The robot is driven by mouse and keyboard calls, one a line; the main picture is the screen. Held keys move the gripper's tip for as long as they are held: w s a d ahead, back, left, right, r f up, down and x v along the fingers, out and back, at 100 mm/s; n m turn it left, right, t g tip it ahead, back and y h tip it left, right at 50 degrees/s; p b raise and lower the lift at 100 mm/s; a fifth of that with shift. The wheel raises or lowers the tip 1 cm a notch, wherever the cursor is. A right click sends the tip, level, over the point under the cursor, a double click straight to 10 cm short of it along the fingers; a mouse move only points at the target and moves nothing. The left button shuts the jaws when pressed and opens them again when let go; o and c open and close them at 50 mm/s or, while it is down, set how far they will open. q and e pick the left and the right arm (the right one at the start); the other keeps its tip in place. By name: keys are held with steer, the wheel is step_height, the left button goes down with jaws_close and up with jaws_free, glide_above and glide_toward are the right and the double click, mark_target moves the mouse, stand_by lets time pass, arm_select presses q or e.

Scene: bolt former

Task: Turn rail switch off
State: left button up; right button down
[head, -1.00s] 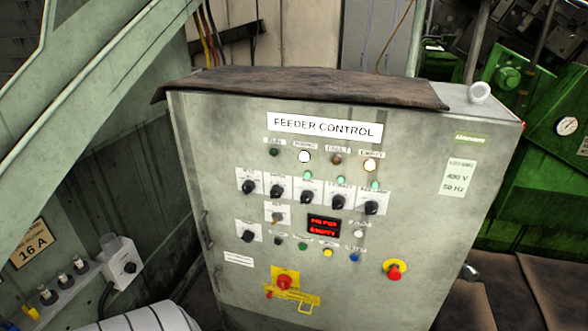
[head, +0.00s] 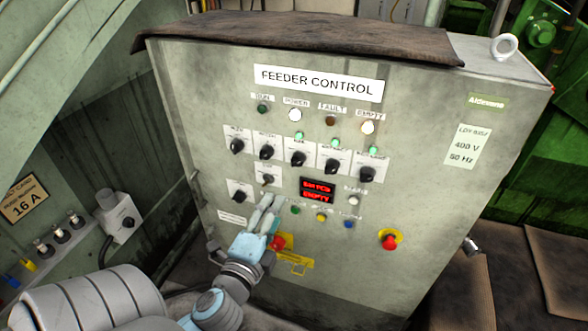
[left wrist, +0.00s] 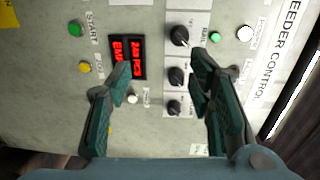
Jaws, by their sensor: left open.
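The rail switch (head: 298,158) is a black rotary knob on a white plate, in the middle of the upper knob row of the grey feeder control cabinet. A lit green lamp (head: 299,136) is above it. My right gripper is not in view.
A red display (head: 317,190) and several coloured buttons sit below the knob row. Other knobs (head: 333,166) flank the rail switch closely. A red emergency button (head: 389,241) is at lower right. Part of a yellow plate (head: 298,264) shows beside my gripper.

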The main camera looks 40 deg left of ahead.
mark_target(296, 164)
arm_select(q)
steer(key=shift+t, duration=0.3)
steer(key=r+x, duration=0.1)
steer(key=x, duration=0.3)
steer(key=p+x, duration=0.1)
steer(key=x, duration=0.4)
steer(key=r+p+x, duration=0.1)
steer(key=x, duration=0.4)
steer(key=shift+w+a+r, duration=0.1)
steer(key=shift+r, duration=0.25)
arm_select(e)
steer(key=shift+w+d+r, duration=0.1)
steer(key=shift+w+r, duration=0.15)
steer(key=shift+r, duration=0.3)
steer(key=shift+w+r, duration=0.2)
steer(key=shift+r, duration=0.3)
arm_select(q)
jaws_close()
